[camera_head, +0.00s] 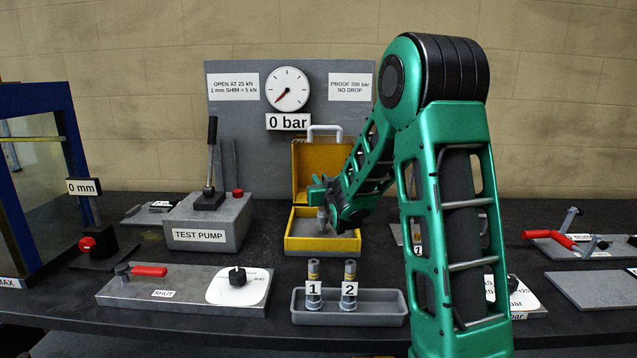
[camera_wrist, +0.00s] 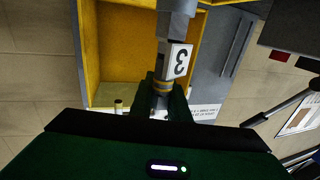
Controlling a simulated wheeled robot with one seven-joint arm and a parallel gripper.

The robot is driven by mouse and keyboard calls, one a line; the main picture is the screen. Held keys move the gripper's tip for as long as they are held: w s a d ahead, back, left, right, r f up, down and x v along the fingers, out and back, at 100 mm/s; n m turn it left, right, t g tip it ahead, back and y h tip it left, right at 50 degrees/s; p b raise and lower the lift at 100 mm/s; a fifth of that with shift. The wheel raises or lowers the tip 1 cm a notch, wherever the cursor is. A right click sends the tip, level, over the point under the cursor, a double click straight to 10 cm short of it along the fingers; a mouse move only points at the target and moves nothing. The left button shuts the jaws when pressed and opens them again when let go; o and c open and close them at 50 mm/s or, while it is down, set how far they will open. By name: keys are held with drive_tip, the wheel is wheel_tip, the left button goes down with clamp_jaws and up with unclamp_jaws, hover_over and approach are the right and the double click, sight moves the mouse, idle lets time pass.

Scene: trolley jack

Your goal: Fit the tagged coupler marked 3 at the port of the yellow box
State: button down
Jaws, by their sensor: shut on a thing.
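My gripper (camera_head: 326,196) is shut on the coupler tagged 3, above the tray part of the open yellow box (camera_head: 292,243). In the wrist view my gripper (camera_wrist: 163,88) has its fingers around the banded end of the coupler (camera_wrist: 176,27). The white tag with the 3 (camera_wrist: 180,63) faces the camera. In the head view the grey coupler (camera_head: 322,219) hangs roughly upright over the box floor. The yellow box also fills the wrist view's upper left (camera_wrist: 120,40). I cannot make out its port, nor whether the coupler touches anything.
Couplers 1 (camera_head: 313,283) and 2 (camera_head: 349,284) stand in a grey tray (camera_head: 376,312) in front of the box. The raised yellow lid (camera_head: 308,165) stands behind.

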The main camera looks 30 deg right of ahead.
drive_tip(key=shift+f, duration=1.25)
drive_tip(key=c, duration=1.6)
unclamp_jaws()
drive_tip(key=shift+a, duration=0.1)
drive_tip(key=v, duration=0.7)
drive_tip(key=shift+s+a, duration=0.1)
drive_tip(key=shift+s, duration=0.05)
